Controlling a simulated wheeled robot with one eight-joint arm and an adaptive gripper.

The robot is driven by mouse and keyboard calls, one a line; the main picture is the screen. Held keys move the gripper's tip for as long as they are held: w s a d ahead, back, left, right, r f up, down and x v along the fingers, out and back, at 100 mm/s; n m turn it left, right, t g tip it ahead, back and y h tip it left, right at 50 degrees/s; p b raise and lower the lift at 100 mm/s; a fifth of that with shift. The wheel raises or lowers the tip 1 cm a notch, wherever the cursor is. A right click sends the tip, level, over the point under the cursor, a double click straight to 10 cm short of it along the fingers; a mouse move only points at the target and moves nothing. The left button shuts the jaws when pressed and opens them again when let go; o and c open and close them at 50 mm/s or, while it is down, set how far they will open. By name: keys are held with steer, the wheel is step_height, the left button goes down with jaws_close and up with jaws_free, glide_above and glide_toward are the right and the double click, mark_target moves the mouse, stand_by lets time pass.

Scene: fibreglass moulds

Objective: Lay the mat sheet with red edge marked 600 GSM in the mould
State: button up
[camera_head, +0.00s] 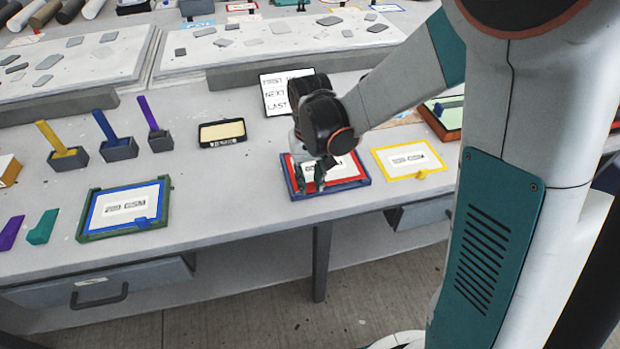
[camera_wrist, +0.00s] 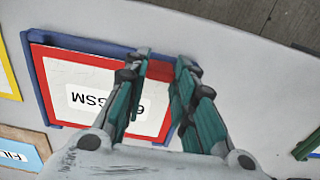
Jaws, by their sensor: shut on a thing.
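The mat sheet with red edge (camera_head: 350,169) lies flat within a blue frame (camera_head: 339,190) near the bench's front edge. In the wrist view, the red-edged sheet (camera_wrist: 75,70) shows part of an upside-down label ending in GSM; my fingers hide the rest of its number. The blue frame (camera_wrist: 38,92) runs along its sides there. The fingers (camera_wrist: 163,62) also show in the wrist view.
A yellow-edged sheet (camera_head: 408,159) lies to the right. A blue-edged sheet (camera_head: 125,208) lies in a green frame to the left. A sign (camera_head: 274,92) and a dark tray with a pale-yellow top (camera_head: 222,132) stand behind. Bench space between the two frames is clear.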

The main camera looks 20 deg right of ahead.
steer(key=shift+f, duration=0.3)
stand_by(0.4)
steer(key=o, duration=1.1)
steer(key=shift+o, duration=0.2)
steer(key=shift+r, duration=0.1)
step_height(320, 180, up, 12)
steer(key=s+d+r+t, duration=0.2)
steer(key=s+d+t, duration=0.1)
steer(key=s, duration=0.4)
steer(key=s+d+r+t, duration=0.2)
steer(key=s+d+t, duration=0.1)
steer(key=s, duration=0.5)
steer(key=shift+s+t, duration=0.25)
steer(key=shift+t, duration=0.35)
